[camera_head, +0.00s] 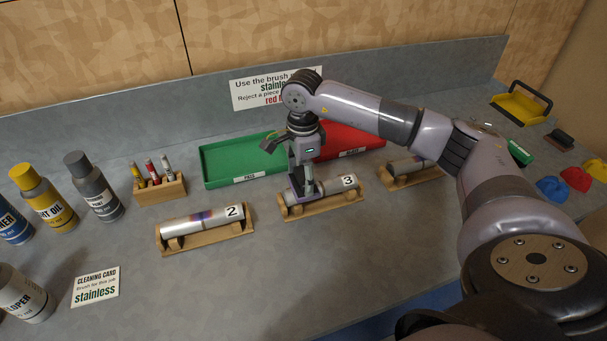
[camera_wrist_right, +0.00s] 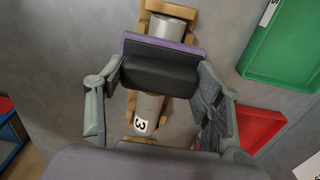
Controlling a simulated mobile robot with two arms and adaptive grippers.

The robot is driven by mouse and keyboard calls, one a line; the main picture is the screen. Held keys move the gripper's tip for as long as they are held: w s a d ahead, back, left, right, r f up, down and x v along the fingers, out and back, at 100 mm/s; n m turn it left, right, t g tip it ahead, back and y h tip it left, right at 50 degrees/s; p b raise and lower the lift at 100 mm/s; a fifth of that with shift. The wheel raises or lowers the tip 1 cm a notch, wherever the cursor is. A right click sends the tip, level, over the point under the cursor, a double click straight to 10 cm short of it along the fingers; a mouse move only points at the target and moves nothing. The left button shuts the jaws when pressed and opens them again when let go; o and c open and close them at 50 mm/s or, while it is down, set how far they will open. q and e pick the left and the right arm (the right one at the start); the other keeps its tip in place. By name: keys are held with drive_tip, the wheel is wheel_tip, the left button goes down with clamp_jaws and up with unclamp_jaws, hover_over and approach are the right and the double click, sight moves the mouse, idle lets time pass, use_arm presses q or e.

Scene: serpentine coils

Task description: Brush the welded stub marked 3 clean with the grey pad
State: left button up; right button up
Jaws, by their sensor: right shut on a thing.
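The welded stub marked 3 (camera_head: 330,187) lies in a wooden cradle (camera_head: 312,210) at the middle of the bench; it also shows in the right wrist view (camera_wrist_right: 150,106). My right gripper (camera_head: 305,180) is above the stub, shut on a dark grey block with a purple face, the pad (camera_wrist_right: 160,77). The pad lies across the stub, away from its numbered end, at or just above the surface. I cannot tell whether it touches. The pad and gripper hide the stub's middle. My left gripper is not in view.
Stub 2 (camera_head: 205,219) lies in its cradle to the left, and another stub (camera_head: 408,165) to the right. A green tray (camera_head: 240,160) and a red tray (camera_head: 365,138) stand behind. Bottles line the left; coloured pads lie far right. The front bench is mostly clear.

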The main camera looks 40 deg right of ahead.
drive_tip(key=r+p, duration=0.1)
drive_tip(key=r, duration=0.1)
drive_tip(key=r+p, duration=0.1)
drive_tip(key=r, duration=0.1)
drive_tip(key=r+p, duration=0.1)
drive_tip(key=r, duration=0.1)
drive_tip(key=shift+d+r, duration=0.3)
drive_tip(key=shift+d, duration=0.05)
drive_tip(key=shift+a+r, duration=0.1)
drive_tip(key=shift+r, duration=0.4)
drive_tip(key=shift+s, duration=0.1)
